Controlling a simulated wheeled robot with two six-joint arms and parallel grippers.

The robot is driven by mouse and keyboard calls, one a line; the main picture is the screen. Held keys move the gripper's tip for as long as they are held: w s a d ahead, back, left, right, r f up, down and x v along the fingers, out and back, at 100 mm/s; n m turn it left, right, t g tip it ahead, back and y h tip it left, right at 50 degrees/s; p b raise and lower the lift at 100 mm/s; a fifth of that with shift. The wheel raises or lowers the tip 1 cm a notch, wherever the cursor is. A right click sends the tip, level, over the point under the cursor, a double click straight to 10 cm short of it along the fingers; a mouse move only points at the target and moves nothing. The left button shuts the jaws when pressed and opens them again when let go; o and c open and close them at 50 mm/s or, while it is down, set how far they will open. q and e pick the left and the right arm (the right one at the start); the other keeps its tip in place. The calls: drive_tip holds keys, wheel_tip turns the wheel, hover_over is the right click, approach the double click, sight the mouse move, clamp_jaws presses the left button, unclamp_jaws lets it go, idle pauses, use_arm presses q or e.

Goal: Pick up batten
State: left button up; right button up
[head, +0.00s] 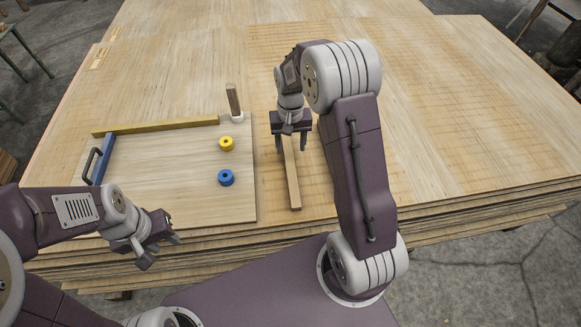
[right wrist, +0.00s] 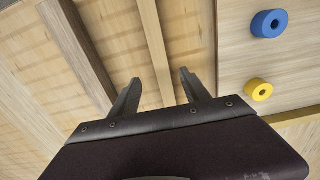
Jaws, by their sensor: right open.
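The batten (head: 293,185) is a light wooden strip lying on the veneer surface, to the right of the pale board. It runs away from me and its far part is hidden by my right gripper. My right gripper (head: 292,145) is open and points down over the batten's far half. In the right wrist view the batten (right wrist: 152,45) passes between the two spread fingers (right wrist: 160,80); I cannot tell how far above it they are. My left gripper (head: 161,250) is open and empty near the front left edge of the stack.
The pale board (head: 165,180) carries a yellow wheel (head: 226,144), a blue wheel (head: 225,178), a wooden rail (head: 155,127) and a blue bar (head: 103,160) with a black handle. An upright wooden peg (head: 233,98) stands in a white holder. The stack's right side is clear.

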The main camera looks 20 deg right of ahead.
sight(290, 164)
wheel_tip(290, 164, down, 3)
drive_tip(key=shift+s+a+f+b, duration=0.1)
drive_tip(key=shift+f+b, duration=0.1)
drive_tip(key=shift+b, duration=0.35)
drive_tip(key=shift+f, duration=0.3)
wheel_tip(290, 164, down, 5)
drive_tip(key=shift+f+b, duration=0.1)
drive_tip(key=shift+b, duration=0.7)
clamp_jaws()
